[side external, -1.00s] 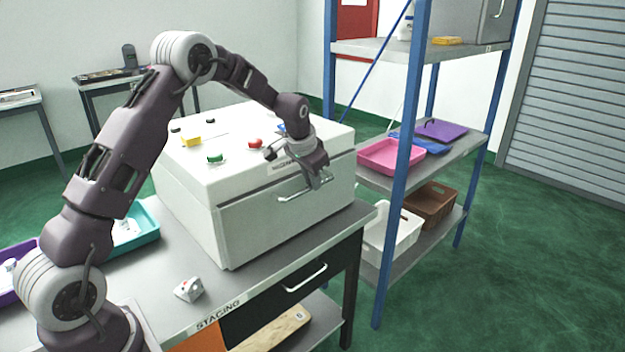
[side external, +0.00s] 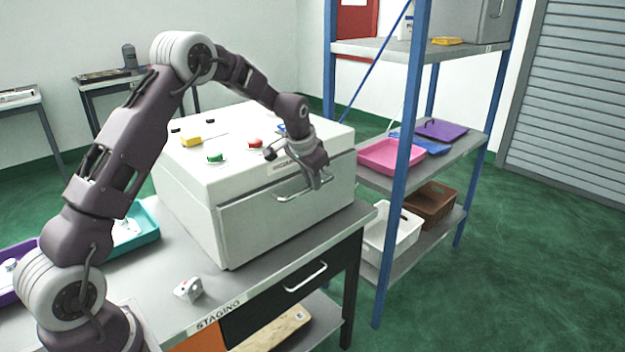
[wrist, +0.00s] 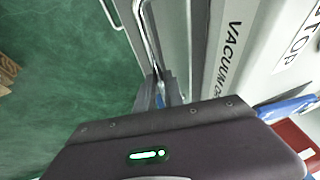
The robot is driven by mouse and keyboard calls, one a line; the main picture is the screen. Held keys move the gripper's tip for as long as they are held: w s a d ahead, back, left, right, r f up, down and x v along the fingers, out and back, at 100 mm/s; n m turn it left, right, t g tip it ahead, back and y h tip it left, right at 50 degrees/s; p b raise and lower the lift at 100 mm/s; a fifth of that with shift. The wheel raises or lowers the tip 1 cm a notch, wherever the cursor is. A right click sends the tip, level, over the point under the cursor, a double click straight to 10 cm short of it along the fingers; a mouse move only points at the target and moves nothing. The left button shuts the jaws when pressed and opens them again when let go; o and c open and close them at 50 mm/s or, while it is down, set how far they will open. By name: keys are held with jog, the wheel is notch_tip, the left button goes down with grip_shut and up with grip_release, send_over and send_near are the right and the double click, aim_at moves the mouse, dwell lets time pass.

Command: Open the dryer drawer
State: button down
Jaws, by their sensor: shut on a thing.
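The dryer (side external: 285,225) is a white box on the staging table, with a drawer front facing the lower right. Its lettering, partly readable as "VACUUM", shows in the wrist view (wrist: 229,50). The drawer's metal bar handle (side external: 290,197) also shows in the wrist view (wrist: 148,35). My gripper (side external: 318,182) is at the right part of the handle and shut on it. In the wrist view my fingers (wrist: 160,90) are around the bar, partly hidden by the gripper body. The drawer front looks flush with the dryer body.
Green and red buttons and a yellow item (side external: 191,141) are on the dryer top. A blue-post shelf (side external: 405,150) with a pink tray (side external: 392,157) stands close on the right. A small white item (side external: 188,289) lies on the table (side external: 250,287). A black table drawer is below the dryer.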

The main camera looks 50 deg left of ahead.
jog(key=shift+d, duration=0.1)
jog(key=d, duration=2.7)
jog(key=shift+d, duration=0.15)
jog(key=c, duration=1.5)
grip_release()
jog(key=shift+o, duration=0.2)
jog(key=v, duration=0.7)
jog(key=shift+r, duration=0.1)
